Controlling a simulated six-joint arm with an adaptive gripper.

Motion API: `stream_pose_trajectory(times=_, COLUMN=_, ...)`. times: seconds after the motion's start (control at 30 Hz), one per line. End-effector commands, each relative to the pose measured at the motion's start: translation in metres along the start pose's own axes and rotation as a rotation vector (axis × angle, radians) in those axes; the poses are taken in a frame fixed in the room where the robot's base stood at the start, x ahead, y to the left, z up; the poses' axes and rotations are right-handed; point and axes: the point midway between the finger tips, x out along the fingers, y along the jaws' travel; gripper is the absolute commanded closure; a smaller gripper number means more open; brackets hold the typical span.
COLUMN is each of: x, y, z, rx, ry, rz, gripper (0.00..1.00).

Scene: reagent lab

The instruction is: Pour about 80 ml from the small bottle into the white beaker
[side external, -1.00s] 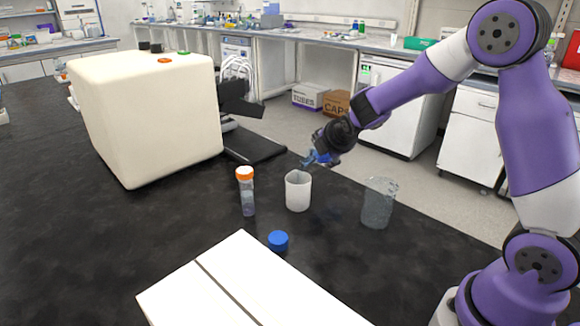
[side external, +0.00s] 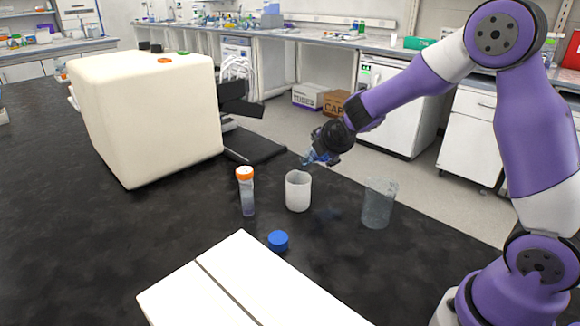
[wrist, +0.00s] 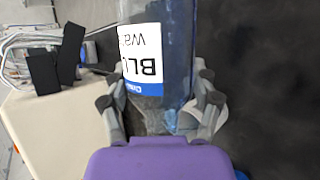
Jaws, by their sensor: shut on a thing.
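My gripper (side external: 328,148) is shut on the small bottle (wrist: 178,40), a clear bottle with bluish contents and a white and blue label. In the side view the bottle (side external: 314,157) is small and strongly tilted, its mouth end pointing down and left, just above and right of the white beaker's rim. The white beaker (side external: 298,192) stands upright on the black bench. No stream of liquid can be made out, and the level inside the beaker is hidden. In the wrist view my fingers clasp the bottle from both sides.
A clear beaker (side external: 378,204) stands to the right. A tube with an orange cap (side external: 247,194) stands left of the white beaker. A blue cap (side external: 278,241) lies in front, near a white box (side external: 240,285). A large cream machine (side external: 150,120) stands behind left.

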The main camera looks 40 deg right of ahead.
Motion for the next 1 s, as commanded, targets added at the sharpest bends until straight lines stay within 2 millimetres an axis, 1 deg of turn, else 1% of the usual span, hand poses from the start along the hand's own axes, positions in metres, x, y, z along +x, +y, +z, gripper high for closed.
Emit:
stream_pose_trajectory(times=0.37, x=0.001, y=0.001, z=0.003, rx=-0.006, ry=-0.009, rz=0.004, gripper=0.80)
stream_pose_trajectory(times=0.43, x=0.005, y=-0.004, z=0.007, rx=0.066, ry=0.052, rz=-0.019, gripper=0.80)
stream_pose_trajectory(times=0.5, x=0.011, y=-0.010, z=0.007, rx=0.157, ry=0.147, rz=-0.052, gripper=0.80)
stream_pose_trajectory(times=0.57, x=0.016, y=-0.013, z=0.008, rx=0.205, ry=0.202, rz=-0.069, gripper=0.80)
stream_pose_trajectory(times=1.0, x=0.022, y=-0.020, z=0.002, rx=0.317, ry=0.336, rz=-0.111, gripper=0.80)
